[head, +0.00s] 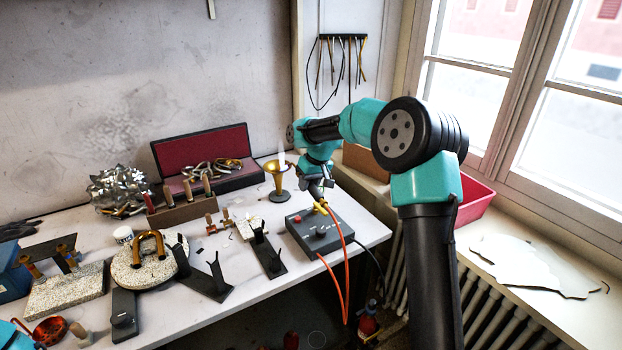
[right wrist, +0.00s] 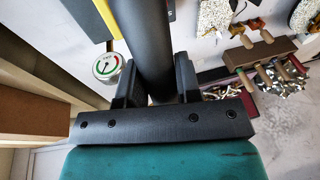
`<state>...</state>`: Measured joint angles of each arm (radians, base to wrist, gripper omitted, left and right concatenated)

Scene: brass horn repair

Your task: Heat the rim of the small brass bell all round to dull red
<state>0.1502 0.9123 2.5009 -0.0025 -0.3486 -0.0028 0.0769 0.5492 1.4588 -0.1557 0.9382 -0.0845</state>
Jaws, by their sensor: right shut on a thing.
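The small brass bell (head: 277,166) stands mouth up on a dark stand near the back right of the bench. Its rim looks golden, with no dull red that I can make out. My right gripper (head: 318,190) is just right of the bell. In the right wrist view, the gripper (right wrist: 156,92) is shut on a thick black cylinder (right wrist: 140,35), which looks like a torch handle. A pale, upright, flame-like shape (head: 282,157) shows at the bell's mouth; whether it touches the rim I cannot tell. My left gripper is not in view.
A dark control box (head: 320,231) with orange hoses (head: 346,270) sits below my right gripper at the bench edge. A red-lined case (head: 200,150) stands behind, left of the bell. Black holders (head: 265,250) and a round stone slab (head: 130,275) occupy the front left.

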